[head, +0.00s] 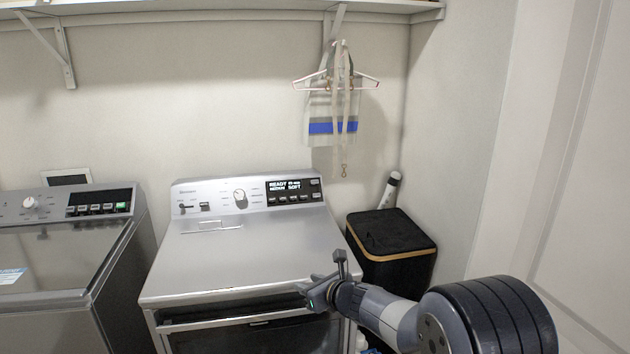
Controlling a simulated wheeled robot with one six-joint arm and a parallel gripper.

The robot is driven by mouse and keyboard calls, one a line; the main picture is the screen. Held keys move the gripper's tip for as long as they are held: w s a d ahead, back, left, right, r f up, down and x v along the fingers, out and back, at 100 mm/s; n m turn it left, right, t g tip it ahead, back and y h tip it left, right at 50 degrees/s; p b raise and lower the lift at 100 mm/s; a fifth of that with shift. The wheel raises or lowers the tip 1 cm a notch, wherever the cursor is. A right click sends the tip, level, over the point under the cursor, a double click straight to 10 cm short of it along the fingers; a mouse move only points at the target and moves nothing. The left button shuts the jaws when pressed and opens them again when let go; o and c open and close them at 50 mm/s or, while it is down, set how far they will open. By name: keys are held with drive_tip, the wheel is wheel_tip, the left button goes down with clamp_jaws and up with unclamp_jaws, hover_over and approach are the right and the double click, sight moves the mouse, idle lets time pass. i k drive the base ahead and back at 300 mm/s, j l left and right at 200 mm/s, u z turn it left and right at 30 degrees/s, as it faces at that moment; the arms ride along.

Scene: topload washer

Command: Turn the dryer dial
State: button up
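The dryer (255,257) stands in the middle of the head view, silver, with a front door below its flat top. Its dial (240,198) is a round silver knob on the raised control panel at the back, left of the lit display. My gripper (321,272) is over the front right of the dryer top, well in front of and to the right of the dial. Its fingers look spread apart, with nothing seen between them. It is apart from the dial, and no part of my arm covers the dial.
A washer (60,245) with its own knob (29,203) stands at the left. Hangers (335,84) hang from the shelf (220,12) above. The space over the dryer top is clear.

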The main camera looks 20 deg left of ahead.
sight(239, 195)
drive_tip(key=i+j+z, duration=0.15)
drive_tip(key=j, duration=0.65)
drive_tip(key=i+j+z, duration=0.1)
drive_tip(key=j, duration=0.7)
drive_tip(key=i+j+z, duration=0.15)
drive_tip(key=j, duration=0.7)
drive_tip(key=i+j+z, duration=0.15)
drive_tip(key=j, duration=0.7)
drive_tip(key=k, duration=0.05)
